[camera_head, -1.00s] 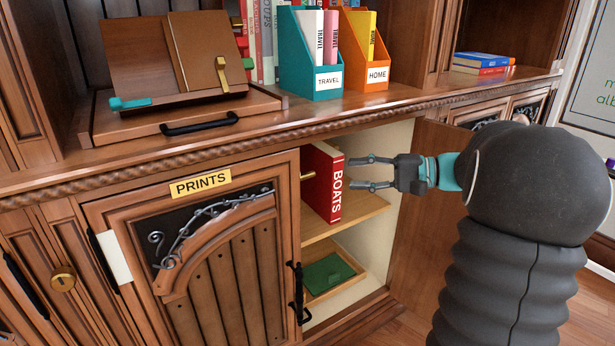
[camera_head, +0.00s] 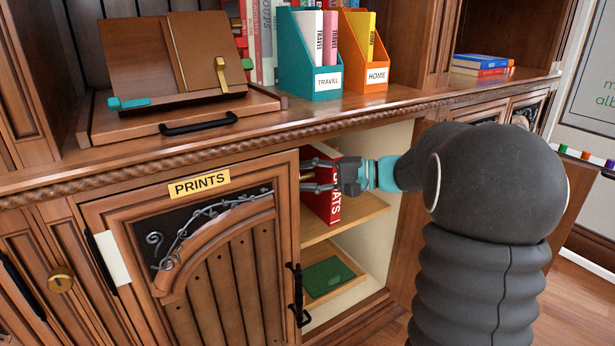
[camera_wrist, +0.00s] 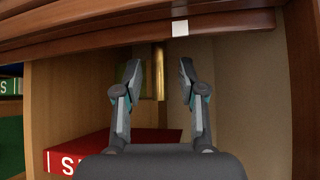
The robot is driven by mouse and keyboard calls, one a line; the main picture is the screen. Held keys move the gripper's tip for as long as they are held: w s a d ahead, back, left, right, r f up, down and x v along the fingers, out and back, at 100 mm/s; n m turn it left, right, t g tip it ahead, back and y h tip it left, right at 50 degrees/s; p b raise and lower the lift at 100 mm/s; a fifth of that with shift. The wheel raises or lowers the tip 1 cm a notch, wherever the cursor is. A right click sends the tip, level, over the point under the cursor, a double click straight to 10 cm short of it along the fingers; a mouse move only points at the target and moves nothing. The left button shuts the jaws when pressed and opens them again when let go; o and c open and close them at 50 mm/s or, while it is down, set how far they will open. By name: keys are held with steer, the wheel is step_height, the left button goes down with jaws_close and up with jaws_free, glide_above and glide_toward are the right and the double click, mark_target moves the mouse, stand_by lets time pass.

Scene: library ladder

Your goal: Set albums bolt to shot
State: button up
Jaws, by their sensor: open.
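A brass bolt (camera_wrist: 159,72) stands as an upright bar in the wrist view, under the wooden edge inside the open cupboard. My gripper (camera_wrist: 171,68) is open, with one finger on each side of the bar and a gap to it, narrower on the left. In the head view my gripper (camera_head: 305,176) reaches from the right into the cupboard, just past the PRINTS door's edge, in front of the red BOATS book (camera_head: 322,208). The fingers and wrist hide much of the book and most of the bolt there. The bolt's position cannot be read.
The closed PRINTS door (camera_head: 225,250) is left of the opening. An open door (camera_head: 405,225) stands to the right beside my arm. A shelf (camera_head: 345,222) holds the red book, with a tray (camera_head: 345,287) below. The counter edge (camera_head: 260,140) runs above my gripper.

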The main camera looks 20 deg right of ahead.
jaws_close()
step_height(320, 180, up, 3)
steer(key=shift+f+p, duration=0.1)
steer(key=shift+p, duration=0.4)
steer(key=shift+c, duration=0.2)
jaws_free()
steer(key=shift+o, duration=0.2)
steer(key=v, duration=1.2)
